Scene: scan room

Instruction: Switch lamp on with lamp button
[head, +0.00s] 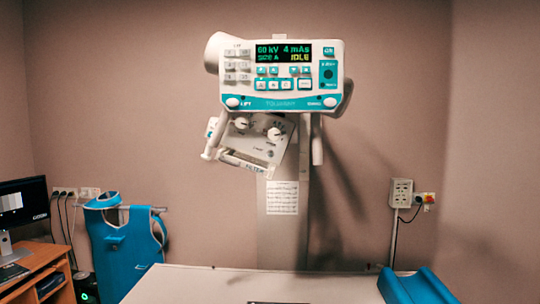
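A white and teal X-ray control head (283,101) stands on a column against the back wall. Its lit display (284,53) reads "60 kV 4 mAs" and "IDLE". Rows of small buttons sit under and beside the display. Below it hangs a tilted white collimator box (262,146) with two round knobs and small controls on its face. Which control is the lamp button is too small to tell. No lamp light patch is clearly visible on the table. Neither of my grippers is in view.
A pale table (220,284) spans the front, with a blue cradle-shaped pad (418,287) at its right. A blue apron (124,250) hangs at left beside a wooden desk (40,272) with a monitor (24,202). A wall socket (402,193) is at right. The table's middle is mostly clear.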

